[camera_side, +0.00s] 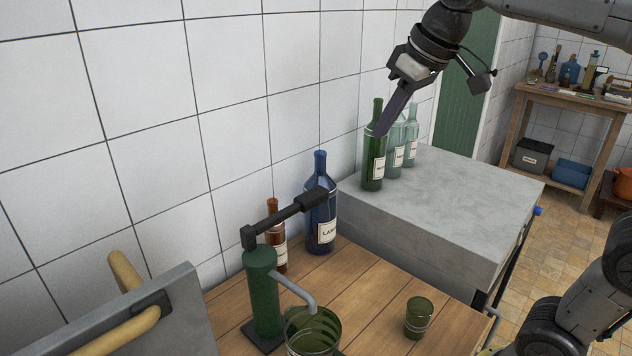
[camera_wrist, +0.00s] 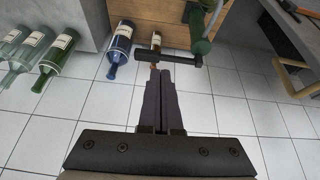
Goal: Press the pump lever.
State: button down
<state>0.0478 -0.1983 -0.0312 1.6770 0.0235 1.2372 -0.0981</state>
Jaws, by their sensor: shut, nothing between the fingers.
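The pump (camera_side: 262,291) is a dark green cylinder with a grey spout, standing on the wooden table. Its black lever (camera_side: 285,216) slopes up from the pump top towards the right, over the brown bottle's neck. In the wrist view the lever (camera_wrist: 169,58) lies across the picture, past my fingertips, with the green pump body (camera_wrist: 200,25) at its right. My gripper (camera_side: 380,132) is shut and empty, pointing down-left. In the side view it overlaps the green bottle (camera_side: 372,160); I cannot tell the depth between them. It also shows in the wrist view (camera_wrist: 157,75), apart from the lever.
A blue bottle (camera_side: 321,225) and a brown bottle (camera_side: 276,247) stand behind the pump. Pale bottles (camera_side: 396,152) stand on the grey counter (camera_side: 465,205). A green glass (camera_side: 418,318) and a green vessel (camera_side: 313,333) are in front. A grey panel with wooden handles (camera_side: 165,318) is left.

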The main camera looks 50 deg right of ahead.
aim_at(313, 192)
jog(key=w+d+f+g, duration=0.1)
jog(key=w+d+f, duration=0.1)
jog(key=w, duration=0.6)
jog(key=w+d+f, duration=0.1)
jog(key=w+f, duration=0.3)
jog(key=w, duration=0.4)
jog(key=shift+d+f+m+g, duration=0.15)
jog(key=shift+d+m+g, duration=0.15)
jog(key=shift+d+g, duration=0.1)
jog(key=shift+w+f, duration=0.1)
jog(key=x, duration=0.8)
jog(key=s+x, duration=0.1)
jog(key=x, duration=0.4)
jog(key=shift+f, duration=0.5)
